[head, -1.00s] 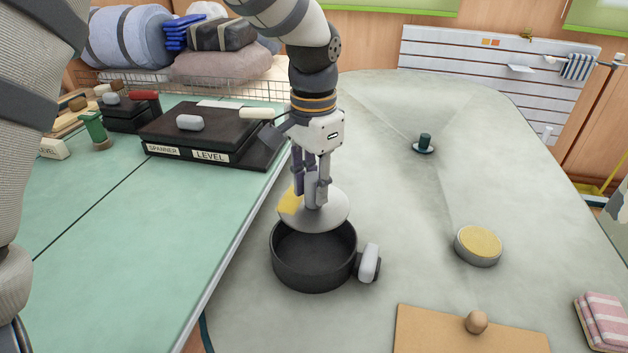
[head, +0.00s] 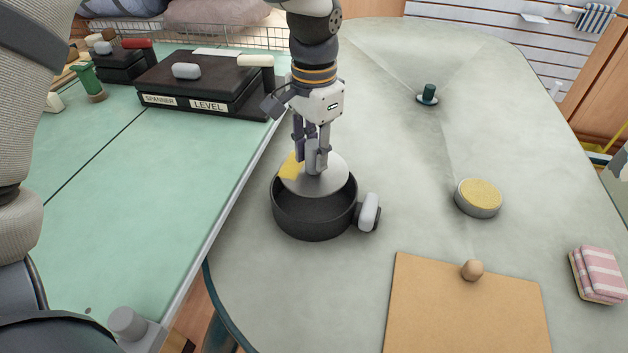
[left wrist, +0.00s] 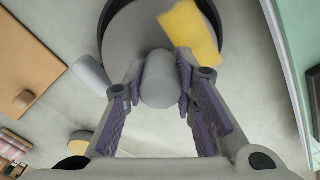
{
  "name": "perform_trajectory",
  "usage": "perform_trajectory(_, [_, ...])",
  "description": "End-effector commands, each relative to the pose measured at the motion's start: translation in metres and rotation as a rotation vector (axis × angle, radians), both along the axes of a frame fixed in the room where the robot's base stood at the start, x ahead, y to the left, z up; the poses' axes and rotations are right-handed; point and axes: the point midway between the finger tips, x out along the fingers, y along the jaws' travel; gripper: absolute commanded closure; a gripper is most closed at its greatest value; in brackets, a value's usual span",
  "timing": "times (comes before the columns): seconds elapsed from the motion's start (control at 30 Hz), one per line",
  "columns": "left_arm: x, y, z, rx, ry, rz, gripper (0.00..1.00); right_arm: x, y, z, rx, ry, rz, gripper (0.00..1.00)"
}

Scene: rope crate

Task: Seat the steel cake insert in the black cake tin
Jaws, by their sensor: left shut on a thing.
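The steel cake insert (head: 326,181) is a round grey disc with a yellow patch on its left edge and a grey upright knob. My left gripper (head: 316,168) is shut on the knob, fingers pointing down. The disc is roughly level over the black cake tin (head: 313,222), toward the back of its opening. Part of the dark inside shows in front of it. I cannot tell whether the disc touches the rim. In the left wrist view the knob (left wrist: 159,80) is between the fingers, with the disc (left wrist: 143,35) inside the tin's dark outline (left wrist: 113,28). My right gripper is not in view.
A grey-ended handle (head: 369,212) sticks out at the tin's right. A yellow-topped round tin (head: 478,197), a tan board (head: 450,310) with a knob and folded pink cloths (head: 600,272) lie to the right. A green table (head: 130,210) borders the left.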

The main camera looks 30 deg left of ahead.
Motion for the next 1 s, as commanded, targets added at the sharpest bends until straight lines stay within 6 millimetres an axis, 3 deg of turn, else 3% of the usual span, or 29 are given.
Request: perform_trajectory(1.0, [0.000,0.000,-0.034,0.000,0.000,0.000,1.00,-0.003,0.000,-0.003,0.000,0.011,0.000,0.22])
